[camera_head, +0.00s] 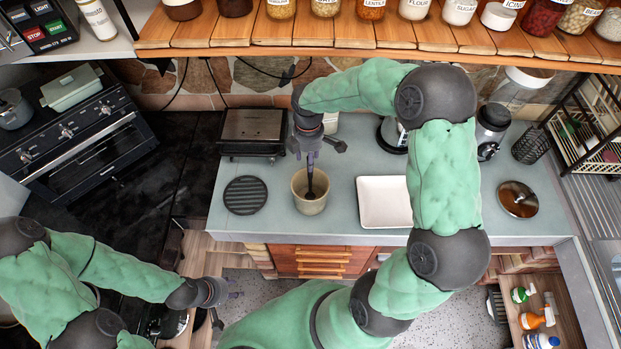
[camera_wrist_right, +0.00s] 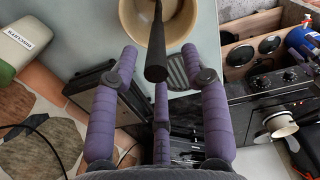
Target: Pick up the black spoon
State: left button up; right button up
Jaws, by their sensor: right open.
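The black spoon (camera_head: 310,187) stands in a beige pot (camera_head: 299,203) on the grey counter. In the right wrist view the spoon's dark handle (camera_wrist_right: 157,45) rises from the pot (camera_wrist_right: 135,24) toward the camera. My right gripper (camera_head: 321,150) is above the pot, its purple fingers spread. In the wrist view the open fingers (camera_wrist_right: 160,80) are around the near side of the handle's end, not closed on it. The spoon's lower part is inside the pot. My left gripper (camera_head: 230,301) is at the lower left, away from the counter, with its fingers apart and empty.
A white square plate (camera_head: 384,208) is right of the pot, and a round black grate (camera_head: 245,195) is left. A grill (camera_head: 253,130) stands behind. A wooden shelf (camera_head: 345,38) with several jars runs along the back. A black oven (camera_head: 85,145) is at left.

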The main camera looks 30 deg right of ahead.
aim_at(310, 177)
jog(key=f, duration=0.2)
jog(key=f+p, duration=0.1)
jog(key=f, duration=0.2)
jog(key=shift+s+d+f, duration=0.1)
jog(key=shift+d+f, duration=0.1)
jog(key=shift+f, duration=0.2)
grip_shut()
